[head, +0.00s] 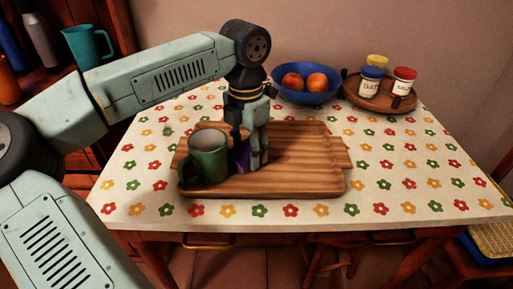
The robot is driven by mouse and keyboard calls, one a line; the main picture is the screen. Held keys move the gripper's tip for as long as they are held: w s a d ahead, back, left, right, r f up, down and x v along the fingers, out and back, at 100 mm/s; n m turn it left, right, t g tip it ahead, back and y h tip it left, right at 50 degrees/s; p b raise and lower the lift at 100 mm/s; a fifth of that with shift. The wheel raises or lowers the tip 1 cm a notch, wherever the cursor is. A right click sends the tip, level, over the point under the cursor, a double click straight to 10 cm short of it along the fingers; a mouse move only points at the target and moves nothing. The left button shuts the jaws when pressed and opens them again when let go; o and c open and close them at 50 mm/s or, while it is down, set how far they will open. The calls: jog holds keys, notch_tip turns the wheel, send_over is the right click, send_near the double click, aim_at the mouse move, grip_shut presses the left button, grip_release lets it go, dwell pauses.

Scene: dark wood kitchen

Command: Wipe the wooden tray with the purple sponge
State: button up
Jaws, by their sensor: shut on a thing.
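The wooden tray (305,165) lies on the flowered tablecloth near the table's front edge. My gripper (248,160) points down over the left half of the tray. It is shut on the purple sponge (238,158), which shows only in part between the fingers and the mug. The sponge is low, at or close to the tray surface; I cannot tell whether it touches. A green mug (207,160) stands on the left part of the tray, right beside the sponge and partly hiding it.
Behind the tray stand a blue bowl (305,88) with fruit and a round wooden board (378,96) with several lidded jars. The right half of the tray is clear. The tablecloth (410,175) is free to the right. A teal pitcher (87,46) stands on the shelf at left.

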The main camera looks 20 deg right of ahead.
aim_at(275, 159)
jog(key=shift+s+d+b, duration=0.1)
jog(key=shift+s+d, duration=0.2)
jog(key=shift+d, duration=0.7)
jog(key=shift+s+d+b, duration=0.1)
jog(key=shift+s+d, duration=0.15)
jog(key=shift+d, duration=0.8)
jog(key=shift+s+d+b, duration=0.1)
jog(key=shift+s+d, duration=0.2)
jog(key=shift+d, duration=0.7)
jog(key=shift+r, duration=0.1)
jog(key=shift+r+p, duration=2.15)
jog(key=shift+r, duration=0.8)
notch_tip(275, 159, up, 3)
jog(key=shift+p, duration=1.05)
jog(key=shift+w+a, duration=0.1)
jog(key=shift+a, duration=0.05)
